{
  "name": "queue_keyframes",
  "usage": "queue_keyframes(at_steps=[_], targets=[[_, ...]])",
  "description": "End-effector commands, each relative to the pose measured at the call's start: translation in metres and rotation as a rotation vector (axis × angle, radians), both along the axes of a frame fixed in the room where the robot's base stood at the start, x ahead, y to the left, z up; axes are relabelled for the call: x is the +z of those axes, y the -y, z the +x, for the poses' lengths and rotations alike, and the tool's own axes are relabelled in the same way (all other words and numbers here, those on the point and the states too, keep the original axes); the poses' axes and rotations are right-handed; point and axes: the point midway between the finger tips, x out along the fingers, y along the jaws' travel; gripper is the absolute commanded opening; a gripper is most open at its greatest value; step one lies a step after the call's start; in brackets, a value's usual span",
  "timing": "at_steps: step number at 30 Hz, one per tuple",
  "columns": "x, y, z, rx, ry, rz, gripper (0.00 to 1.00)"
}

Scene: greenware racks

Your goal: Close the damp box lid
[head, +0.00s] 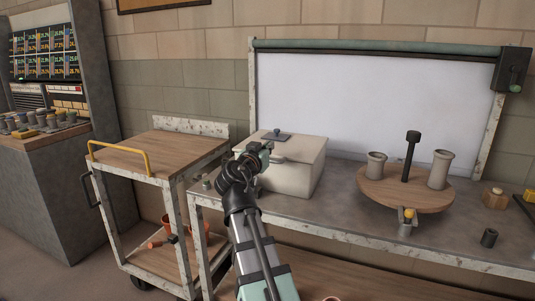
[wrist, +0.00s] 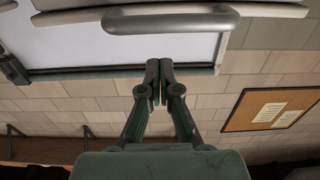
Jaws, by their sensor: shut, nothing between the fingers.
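The damp box (head: 302,178) is a cream box on the grey bench, with its pale lid (head: 306,146) on top. The lid looks lowered or nearly so in the head view; my arm hides part of the front, so I cannot tell if it sits fully down. A grey plate with a small knob (head: 277,134) is on the lid. My gripper (head: 265,150) is at the box's front left upper edge. In the wrist view my gripper (wrist: 160,64) is shut and empty, apart from a grey bar handle (wrist: 172,20) on a cream edge.
A cart (head: 160,152) with a yellow handle stands left of the bench. A round wooden board (head: 405,198) with two grey cups and a dark post is to the right. A white panel (head: 375,100) stands behind. Bench between box and board is clear.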

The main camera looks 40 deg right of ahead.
Motion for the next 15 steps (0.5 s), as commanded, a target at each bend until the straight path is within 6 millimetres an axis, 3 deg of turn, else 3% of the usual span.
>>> queue_keyframes(at_steps=[1,9,15], targets=[[0.017,0.002,0.003,0.0,0.002,-0.001,0.0],[0.002,-0.049,-0.031,0.004,0.0,0.0,0.0],[-0.002,-0.073,-0.045,0.003,0.0,0.0,0.0]])
